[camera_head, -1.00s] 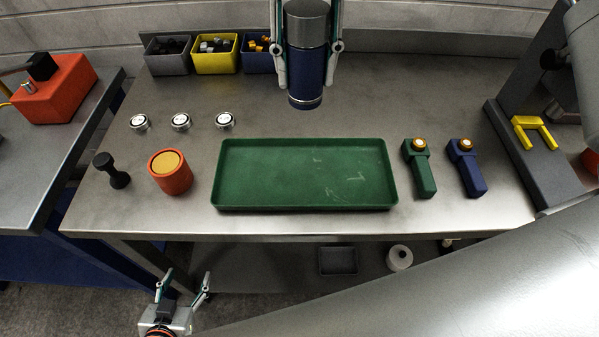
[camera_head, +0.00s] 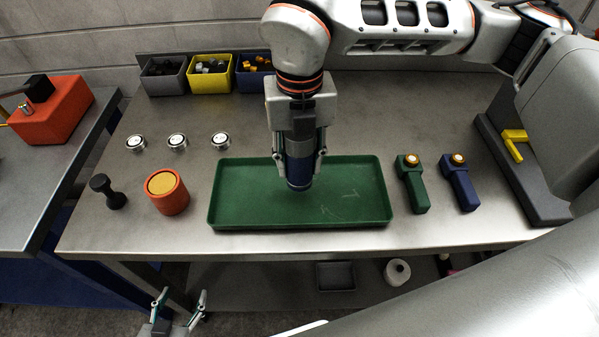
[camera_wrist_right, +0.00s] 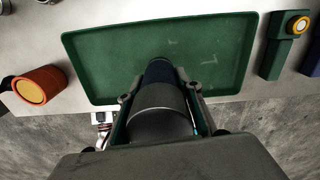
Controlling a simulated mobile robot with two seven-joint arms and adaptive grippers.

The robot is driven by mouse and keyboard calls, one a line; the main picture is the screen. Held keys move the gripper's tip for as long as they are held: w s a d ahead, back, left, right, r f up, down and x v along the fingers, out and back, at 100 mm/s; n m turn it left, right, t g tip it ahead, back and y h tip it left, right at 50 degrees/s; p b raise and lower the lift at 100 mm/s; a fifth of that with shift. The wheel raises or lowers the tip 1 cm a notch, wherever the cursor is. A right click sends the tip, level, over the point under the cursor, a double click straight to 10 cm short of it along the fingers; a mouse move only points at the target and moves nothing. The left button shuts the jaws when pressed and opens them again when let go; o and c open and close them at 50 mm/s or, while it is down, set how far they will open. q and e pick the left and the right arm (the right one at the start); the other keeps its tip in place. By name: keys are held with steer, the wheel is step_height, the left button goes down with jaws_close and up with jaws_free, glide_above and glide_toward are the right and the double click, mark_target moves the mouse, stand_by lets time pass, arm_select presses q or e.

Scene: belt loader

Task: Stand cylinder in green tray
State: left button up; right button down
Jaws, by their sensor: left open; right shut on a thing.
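The green tray (camera_head: 350,211) lies on the steel bench, and it also shows in the right wrist view (camera_wrist_right: 215,48). The cylinder (camera_head: 299,172) is dark blue with a grey upper part and is upright over the tray. It also shows in the right wrist view (camera_wrist_right: 158,112). My right gripper (camera_head: 300,160) is shut on the cylinder from above. I cannot tell whether the cylinder's lower end touches the tray floor. My left gripper (camera_head: 180,298) is open and empty, low in front of the bench.
An orange cup (camera_head: 167,193) and a black knob-shaped tool (camera_head: 107,191) stand left of the tray. A green tool (camera_head: 412,184) and a blue tool (camera_head: 461,184) lie to its right. Behind are three silver discs (camera_head: 177,141) and grey, yellow (camera_head: 209,74) and blue bins.

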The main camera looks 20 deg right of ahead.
mark_target(300, 176)
step_height(300, 176, down, 4)
steer(key=shift+f, duration=0.1)
stand_by(0.4)
steer(key=shift+f, duration=0.1)
steer(key=c, duration=1.4)
jaws_free()
